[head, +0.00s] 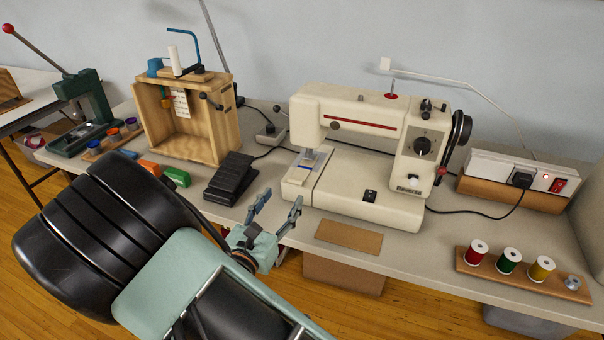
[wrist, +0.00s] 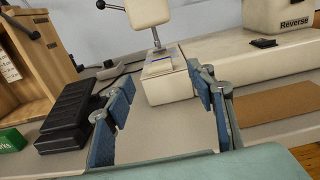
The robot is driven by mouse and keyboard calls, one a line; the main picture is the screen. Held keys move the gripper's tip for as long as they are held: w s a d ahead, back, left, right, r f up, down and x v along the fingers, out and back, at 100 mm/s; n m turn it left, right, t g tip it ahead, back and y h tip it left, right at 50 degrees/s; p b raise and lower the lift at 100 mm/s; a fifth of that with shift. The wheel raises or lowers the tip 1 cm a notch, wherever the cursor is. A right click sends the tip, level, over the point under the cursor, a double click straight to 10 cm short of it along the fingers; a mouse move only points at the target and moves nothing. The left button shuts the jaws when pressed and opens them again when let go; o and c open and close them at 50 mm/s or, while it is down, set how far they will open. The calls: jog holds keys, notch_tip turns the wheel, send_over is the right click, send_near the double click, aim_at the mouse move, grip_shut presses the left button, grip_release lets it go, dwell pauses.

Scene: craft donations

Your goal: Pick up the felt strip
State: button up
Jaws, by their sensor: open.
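A thin blue strip (head: 305,167) lies flat on the free-arm bed of the cream sewing machine (head: 365,195), below the needle area. It may be the felt strip; it is too small to tell its material. In the wrist view the blue strip (wrist: 162,58) shows as a narrow line on top of the machine's bed, ahead between the fingers. My gripper (head: 280,203) is open and empty, in front of the machine's left end. In the wrist view my gripper (wrist: 167,82) has its blue-padded fingers spread wide, apart from the strip.
A black foot pedal (head: 231,178) stands left of the machine, near a green box (head: 177,178) and a wooden cabinet (head: 190,118). A flat brown mat (head: 348,237) lies at the table's front edge. A thread spool rack (head: 520,273) and a power strip (head: 515,180) are at right.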

aim_at(294, 181)
jog(key=x, duration=0.3)
jog(key=w, duration=0.3)
jog(key=w+d+f+b, duration=0.1)
jog(key=shift+w+d+f, duration=0.1)
jog(key=shift+w, duration=0.2)
jog(key=shift+w+d, duration=0.1)
jog(key=shift+w, duration=0.2)
jog(key=c, duration=0.8)
